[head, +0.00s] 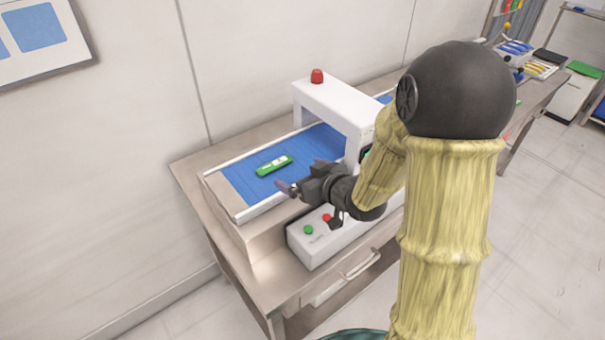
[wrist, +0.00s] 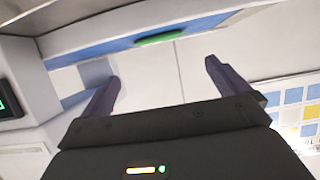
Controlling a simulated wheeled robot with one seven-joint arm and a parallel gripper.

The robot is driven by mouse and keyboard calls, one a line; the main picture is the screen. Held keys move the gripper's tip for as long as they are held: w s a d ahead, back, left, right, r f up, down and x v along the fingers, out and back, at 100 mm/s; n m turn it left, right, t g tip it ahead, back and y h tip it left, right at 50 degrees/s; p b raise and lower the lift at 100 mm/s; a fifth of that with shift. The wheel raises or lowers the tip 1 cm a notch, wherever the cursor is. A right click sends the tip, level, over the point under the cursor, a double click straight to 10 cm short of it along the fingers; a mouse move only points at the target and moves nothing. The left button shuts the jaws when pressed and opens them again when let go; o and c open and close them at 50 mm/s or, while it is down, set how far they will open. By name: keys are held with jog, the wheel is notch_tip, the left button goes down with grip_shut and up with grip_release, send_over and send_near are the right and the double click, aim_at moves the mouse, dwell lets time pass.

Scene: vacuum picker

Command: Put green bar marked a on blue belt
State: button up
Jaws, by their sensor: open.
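The green bar (head: 274,165) lies flat on the blue belt (head: 243,186), with a white label on top. The mark on the label is too small to read. My gripper (head: 302,176) is open and empty, beside the bar to its right and apart from it. In the wrist view the open fingers of my gripper (wrist: 160,85) point toward the belt (wrist: 100,47), with nothing between them. The green bar (wrist: 160,39) shows there as a thin green strip beyond the fingertips.
A white arch (head: 335,108) with a red lamp (head: 317,76) spans the belt. A control box (head: 330,238) with green and red buttons stands in front of the belt on the table (head: 190,172). At the back right are trays of blue and yellow bars (head: 515,47).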

jog(key=shift+d, duration=0.25)
jog(key=s+d+m+g+h, duration=0.1)
jog(key=s+d+h, duration=0.1)
jog(key=d, duration=0.1)
jog(key=s+d+f+m+g+h, duration=0.1)
jog(key=s+d+h, duration=0.1)
jog(key=s+d+f+m+g+h, duration=0.1)
jog(key=d+h, duration=0.1)
jog(key=d, duration=0.1)
jog(key=shift+s+d+f+m, duration=0.15)
jog(key=shift+s+d+m, duration=0.15)
jog(key=shift+s+m, duration=0.1)
jog(key=s+d+m+g+h, duration=0.1)
jog(key=s+g, duration=0.4)
jog(key=s, duration=0.7)
jog(key=shift+d+f+m+g, duration=0.15)
jog(key=shift+d+m+g, duration=0.15)
jog(key=shift+d+m, duration=0.55)
